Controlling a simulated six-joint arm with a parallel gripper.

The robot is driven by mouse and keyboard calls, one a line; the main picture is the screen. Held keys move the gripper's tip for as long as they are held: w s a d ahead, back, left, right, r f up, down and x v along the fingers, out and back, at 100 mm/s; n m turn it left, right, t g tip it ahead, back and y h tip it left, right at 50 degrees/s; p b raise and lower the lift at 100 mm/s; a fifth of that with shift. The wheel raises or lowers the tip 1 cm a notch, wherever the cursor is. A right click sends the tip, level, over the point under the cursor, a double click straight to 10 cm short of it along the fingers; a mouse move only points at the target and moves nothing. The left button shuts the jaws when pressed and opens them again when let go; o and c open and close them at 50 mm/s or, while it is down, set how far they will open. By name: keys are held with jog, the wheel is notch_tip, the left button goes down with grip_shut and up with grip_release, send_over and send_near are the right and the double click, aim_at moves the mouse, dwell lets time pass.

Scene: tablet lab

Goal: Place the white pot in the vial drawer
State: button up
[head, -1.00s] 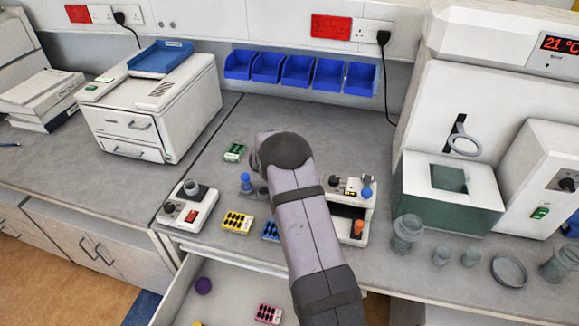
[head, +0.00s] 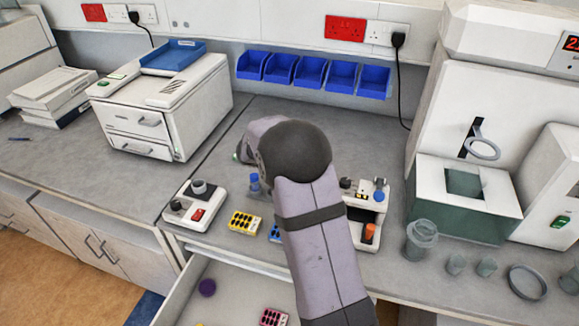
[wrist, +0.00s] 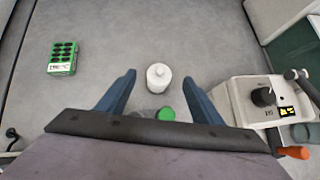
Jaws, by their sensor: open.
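The white pot (wrist: 158,77) stands upright on the grey bench in the wrist view, ahead of and roughly midway between my fingertips. My gripper (wrist: 158,84) is open, its two blue fingers spread on either side, with nothing held. In the head view my arm hides the pot and the gripper. An open drawer (head: 222,276) juts out below the bench front in the head view. It holds a purple round item (head: 207,287) and a pink vial block (head: 273,317); part of it is cut off by the frame.
A green-capped item (wrist: 167,114) is close to the gripper's base, partly hidden. A green vial block (wrist: 63,58) lies left. A white instrument with a black knob (wrist: 262,97) stands right. A yellow block (head: 245,222) sits near the bench front. Bench beyond the pot looks clear.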

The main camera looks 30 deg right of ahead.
jog(key=shift+s+a+r, duration=0.25)
jog(key=shift+a+r, duration=0.05)
jog(key=shift+r, duration=0.05)
